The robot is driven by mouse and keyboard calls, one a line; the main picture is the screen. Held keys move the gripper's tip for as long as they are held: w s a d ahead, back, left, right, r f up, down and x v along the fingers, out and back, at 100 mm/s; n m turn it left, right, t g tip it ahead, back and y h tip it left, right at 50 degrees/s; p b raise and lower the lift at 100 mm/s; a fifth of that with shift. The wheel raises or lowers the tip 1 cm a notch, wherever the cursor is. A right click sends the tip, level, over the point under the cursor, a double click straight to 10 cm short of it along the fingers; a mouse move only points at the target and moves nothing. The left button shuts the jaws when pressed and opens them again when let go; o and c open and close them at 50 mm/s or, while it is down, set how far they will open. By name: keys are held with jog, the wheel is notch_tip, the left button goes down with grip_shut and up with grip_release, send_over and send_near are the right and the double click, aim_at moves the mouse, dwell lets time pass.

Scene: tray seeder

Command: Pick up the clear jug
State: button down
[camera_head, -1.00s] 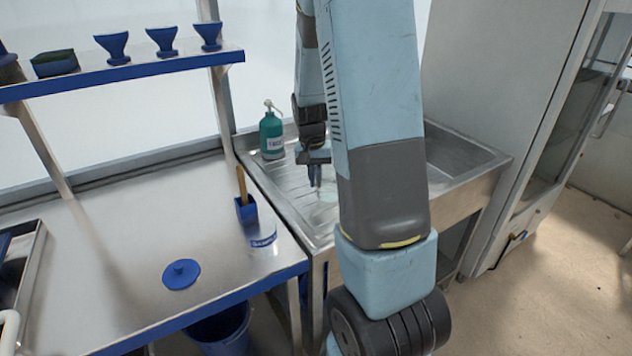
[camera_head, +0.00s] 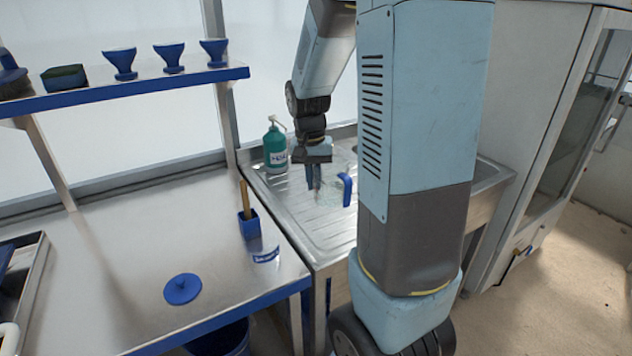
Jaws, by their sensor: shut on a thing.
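The clear jug (camera_head: 329,193) is at the steel sink's drainboard, its see-through body faint against the metal. Its blue handle (camera_head: 346,189) faces right and shows plainly. My gripper (camera_head: 314,187) points down at the jug's left side and is shut on it. The fingertips overlap the clear wall, so the exact contact is hard to see. I cannot tell whether the jug's base touches the drainboard.
A green pump bottle (camera_head: 275,150) stands left of my gripper. On the steel bench are a blue holder (camera_head: 248,225) with a wooden handle, a clear container with a blue band (camera_head: 265,256) and a blue lid (camera_head: 182,289). A shelf (camera_head: 150,86) holds blue funnels.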

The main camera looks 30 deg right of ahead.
jog(key=s+a+r, duration=0.3)
jog(key=s+a, duration=0.2)
jog(key=shift+s+r, duration=0.2)
jog(key=shift+s, duration=0.2)
dwell(0.5)
dwell(2.8)
